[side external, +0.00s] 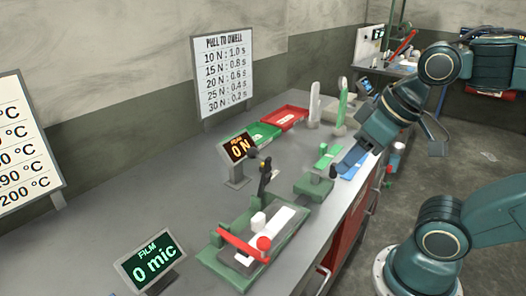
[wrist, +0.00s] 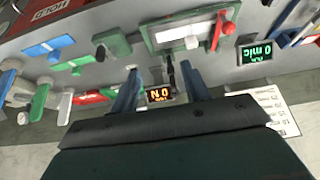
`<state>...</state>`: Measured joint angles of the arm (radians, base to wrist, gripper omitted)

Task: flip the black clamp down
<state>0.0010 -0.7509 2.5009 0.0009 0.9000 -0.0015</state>
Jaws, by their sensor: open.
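The black clamp (side external: 265,174) stands upright at the back edge of a green fixture (side external: 212,262), beside the orange-lit force display. The fixture carries a white strip and a red-handled bar (side external: 240,243). In the wrist view, the clamp (wrist: 170,68) shows as a thin dark post in the gap between my fingers, beyond their tips. My gripper (side external: 350,156) is open and empty, to the right of the clamp and apart from it in the side view. Its two blue fingers (wrist: 160,78) are spread wide in the wrist view.
A force display (side external: 238,149) reading 0 N stands close behind the clamp. A film display (side external: 151,262) reading 0 mic is at the front left. A green block (side external: 313,187) with a dark knob lies between fixture and gripper. Green and red trays (side external: 290,117) lie farther back.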

